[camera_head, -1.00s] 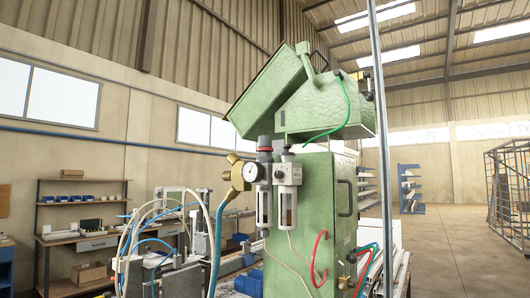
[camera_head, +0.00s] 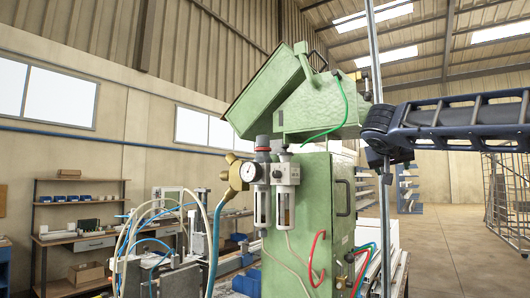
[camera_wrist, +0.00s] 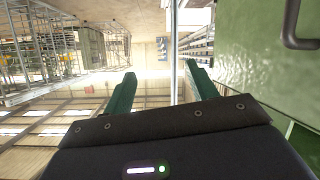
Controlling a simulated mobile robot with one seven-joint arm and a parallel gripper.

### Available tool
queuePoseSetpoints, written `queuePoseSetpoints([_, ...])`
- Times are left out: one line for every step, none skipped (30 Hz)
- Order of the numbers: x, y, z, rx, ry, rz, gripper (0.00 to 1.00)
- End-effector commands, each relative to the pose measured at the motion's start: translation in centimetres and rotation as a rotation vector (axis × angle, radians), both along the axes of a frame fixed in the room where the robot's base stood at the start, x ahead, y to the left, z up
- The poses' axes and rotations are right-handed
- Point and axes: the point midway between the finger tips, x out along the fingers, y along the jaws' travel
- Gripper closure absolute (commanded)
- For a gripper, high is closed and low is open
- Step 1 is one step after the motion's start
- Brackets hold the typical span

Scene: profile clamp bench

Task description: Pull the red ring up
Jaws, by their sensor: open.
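The red ring (camera_head: 263,150) is a thin red band under the dark knob of the left-hand air regulator unit (camera_head: 261,175), on the front of the green machine. It is small in the head view and does not show in the wrist view. In the wrist view my gripper (camera_wrist: 162,88) has two green fingers spread apart with nothing held between them. A vertical metal pole passes through the view between them. In the head view my dark blue arm reaches in from the right, well to the right of the ring; the fingers cannot be made out there.
The green machine (camera_head: 310,190) stands between my arm and the regulators; its side and handle fill the right of the wrist view (camera_wrist: 245,60). A metal pole (camera_head: 380,220) stands near my arm. A brass gauge (camera_head: 247,172) and several hoses crowd the ring's left.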

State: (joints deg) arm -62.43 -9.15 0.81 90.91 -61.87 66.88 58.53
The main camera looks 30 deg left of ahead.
Motion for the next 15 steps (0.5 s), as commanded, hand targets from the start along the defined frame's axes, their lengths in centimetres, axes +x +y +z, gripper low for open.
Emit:
queuePoseSetpoints([-1.0, 2.3, 1.2, 0.021, -0.030, 0.020, 0.42])
queuePoseSetpoints([-1.6, 3.4, 2.0, 0.036, -0.049, 0.028, 0.42])
queuePoseSetpoints([-2.4, 5.0, 2.9, 0.057, -0.074, 0.039, 0.42])
queuePoseSetpoints([-3.0, 6.1, 3.7, 0.076, -0.093, 0.048, 0.42])
queuePoseSetpoints([-3.7, 7.2, 4.4, 0.090, -0.111, 0.056, 0.42])
queuePoseSetpoints([-4.6, 8.5, 5.3, 0.114, -0.133, 0.066, 0.42])
queuePoseSetpoints([-5.3, 9.5, 6.0, 0.132, -0.149, 0.074, 0.42])
queuePoseSetpoints([-6.1, 10.5, 6.6, 0.148, -0.166, 0.083, 0.42])
queuePoseSetpoints([-7.1, 11.8, 7.4, 0.171, -0.186, 0.094, 0.42])
queuePoseSetpoints([-8.0, 13.0, 7.9, 0.188, -0.201, 0.105, 0.42])
queuePoseSetpoints([-9.0, 14.3, 8.3, 0.202, -0.216, 0.118, 0.42])
queuePoseSetpoints([-10.4, 16.4, 8.6, 0.220, -0.236, 0.138, 0.42])
queuePoseSetpoints([-11.6, 17.9, 8.7, 0.233, -0.250, 0.154, 0.42])
queuePoseSetpoints([-12.7, 19.5, 8.8, 0.246, -0.262, 0.170, 0.42])
queuePoseSetpoints([-14.2, 21.3, 8.9, 0.260, -0.279, 0.189, 0.42])
